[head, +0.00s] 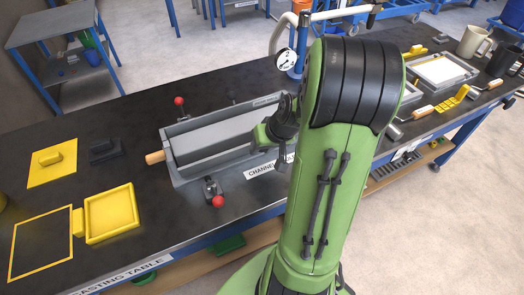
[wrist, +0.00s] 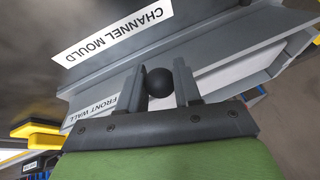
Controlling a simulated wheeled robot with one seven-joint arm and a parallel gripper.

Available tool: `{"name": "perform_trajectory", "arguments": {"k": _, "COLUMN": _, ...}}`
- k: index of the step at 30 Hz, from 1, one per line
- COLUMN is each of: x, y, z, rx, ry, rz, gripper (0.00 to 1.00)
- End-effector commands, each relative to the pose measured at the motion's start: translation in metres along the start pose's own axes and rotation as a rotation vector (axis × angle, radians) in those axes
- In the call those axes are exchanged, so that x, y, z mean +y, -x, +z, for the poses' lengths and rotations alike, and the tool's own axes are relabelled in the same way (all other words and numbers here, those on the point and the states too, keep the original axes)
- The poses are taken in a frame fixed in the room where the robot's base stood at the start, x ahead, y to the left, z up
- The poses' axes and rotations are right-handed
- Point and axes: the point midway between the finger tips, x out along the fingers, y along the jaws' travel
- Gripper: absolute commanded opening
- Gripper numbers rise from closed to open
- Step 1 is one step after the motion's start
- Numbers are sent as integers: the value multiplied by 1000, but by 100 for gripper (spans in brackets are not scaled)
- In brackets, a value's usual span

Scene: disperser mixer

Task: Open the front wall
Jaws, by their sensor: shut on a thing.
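The channel mould (head: 196,172) is a grey trough in the middle of the dark table in the head view. In the wrist view its label (wrist: 115,30) reads CHANNEL MOULD. The front wall (wrist: 218,83) is a grey panel with a FRONT WALL label and a round black knob (wrist: 158,80). My gripper (wrist: 166,82) has its two fingers closed on either side of the knob, which sits between them. In the head view my arm hides the fingertips, the knob and the right end of the mould. I cannot tell how far the wall is tilted.
Red-knobbed clamps stand behind (head: 179,101) and before (head: 217,200) the mould. A wooden handle (head: 155,157) sticks out at its left. A yellow tray (head: 110,213) and yellow plate (head: 52,165) lie left. A grey tray (head: 440,72), trowels and mugs (head: 472,41) are at right.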

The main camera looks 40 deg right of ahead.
Motion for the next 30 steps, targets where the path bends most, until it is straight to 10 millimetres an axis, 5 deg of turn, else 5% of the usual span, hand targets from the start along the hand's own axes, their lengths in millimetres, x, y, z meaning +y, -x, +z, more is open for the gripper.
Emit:
{"name": "perform_trajectory", "arguments": {"k": 24, "x": 4, "y": -6, "z": 14, "rx": -2, "ry": -3, "rz": -2, "gripper": 0}}
{"name": "perform_trajectory", "arguments": {"k": 25, "x": 4, "y": -6, "z": 14, "rx": -2, "ry": -3, "rz": -2, "gripper": 36}}
{"name": "perform_trajectory", "arguments": {"k": 30, "x": 4, "y": -6, "z": 13, "rx": 1, "ry": -1, "rz": -2, "gripper": 42}}
